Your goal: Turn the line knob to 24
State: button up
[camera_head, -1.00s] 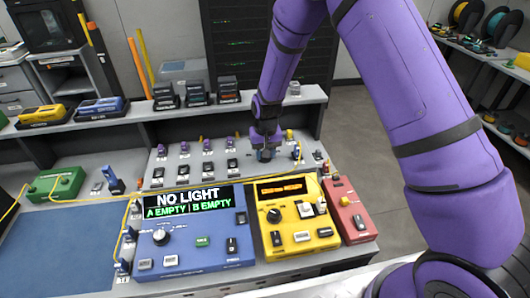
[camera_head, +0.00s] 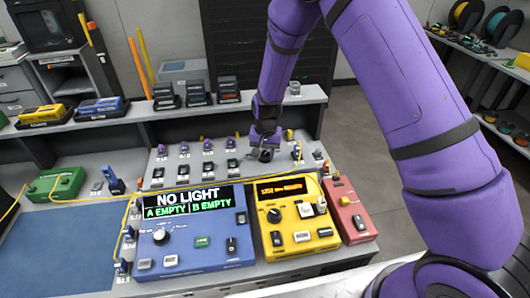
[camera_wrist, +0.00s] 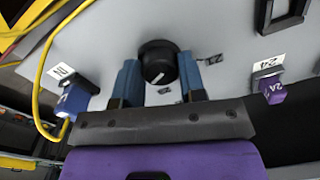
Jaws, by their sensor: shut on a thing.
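The line knob (camera_wrist: 157,62) is a round black knob with a white pointer mark, on the grey panel in the wrist view. The mark points down and slightly left in that view. My gripper (camera_wrist: 158,80) has its two blue fingers on either side of the knob, shut on it. Small dark printed markings (camera_wrist: 213,59) sit beside the knob, hard to read. In the head view my gripper (camera_head: 264,153) is at the back right of the panel and hides the knob.
A blue connector (camera_wrist: 72,103) with a yellow cable stands left of the gripper in the wrist view. In the head view the blue box (camera_head: 190,262), reading NO LIGHT, and the yellow box (camera_head: 295,245) stand in front of the panel. A red box (camera_head: 347,212) is beside them.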

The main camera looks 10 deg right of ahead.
aim_at(266, 154)
jog(key=o, duration=0.9)
jog(key=shift+r, duration=0.1)
jog(key=shift+d+r, duration=0.1)
jog(key=shift+r, duration=5.2)
